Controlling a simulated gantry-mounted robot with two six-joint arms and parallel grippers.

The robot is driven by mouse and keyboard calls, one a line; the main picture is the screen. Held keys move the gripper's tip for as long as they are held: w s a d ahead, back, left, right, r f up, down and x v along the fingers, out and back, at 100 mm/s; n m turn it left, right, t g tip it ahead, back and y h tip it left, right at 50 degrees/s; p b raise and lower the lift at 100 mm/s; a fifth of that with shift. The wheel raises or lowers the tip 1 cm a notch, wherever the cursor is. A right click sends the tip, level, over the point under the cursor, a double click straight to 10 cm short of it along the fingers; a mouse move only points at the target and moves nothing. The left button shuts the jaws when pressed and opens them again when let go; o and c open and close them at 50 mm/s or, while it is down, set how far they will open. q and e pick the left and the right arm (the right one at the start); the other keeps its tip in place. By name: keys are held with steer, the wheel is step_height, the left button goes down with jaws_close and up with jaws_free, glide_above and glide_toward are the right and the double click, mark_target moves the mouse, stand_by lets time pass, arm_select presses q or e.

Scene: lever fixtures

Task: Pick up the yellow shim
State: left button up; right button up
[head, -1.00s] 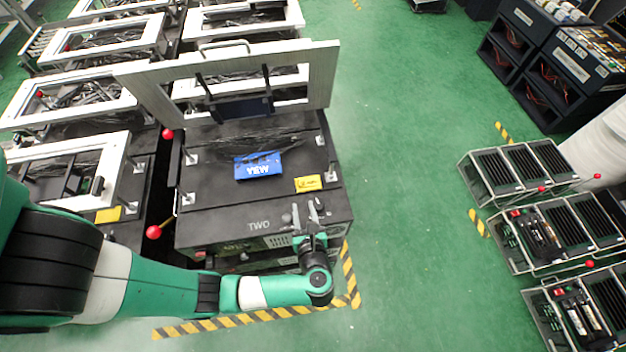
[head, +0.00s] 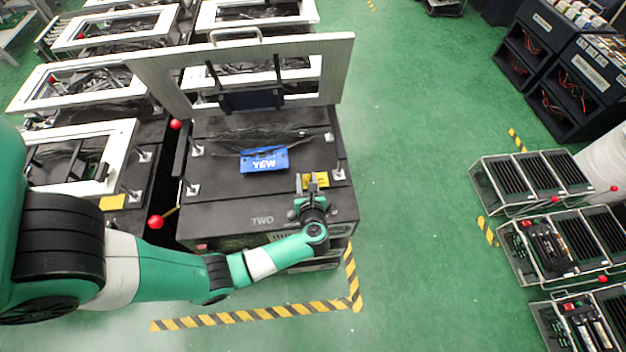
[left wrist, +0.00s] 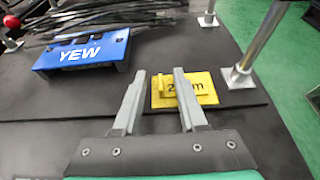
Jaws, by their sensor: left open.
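The yellow shim (head: 318,180) lies on the black top of the fixture marked TWO, near its right side. It also shows in the left wrist view (left wrist: 200,88), flat, with black print and a small raised yellow block at its left end. My left gripper (head: 313,184) is open at the shim's near edge. Nothing is held. I cannot tell the fingers' height above the top. My right gripper is not in view.
A blue YEW block (head: 264,159) sits left of the shim, with black cables behind it. A metal post (left wrist: 240,75) stands just right of the shim. A raised white-framed lid (head: 335,75) stands at the back. A red-knobbed lever (head: 156,222) is at the left.

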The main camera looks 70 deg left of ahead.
arm_select(q)
jaws_close()
steer(key=shift+r, duration=0.1)
stand_by(0.4)
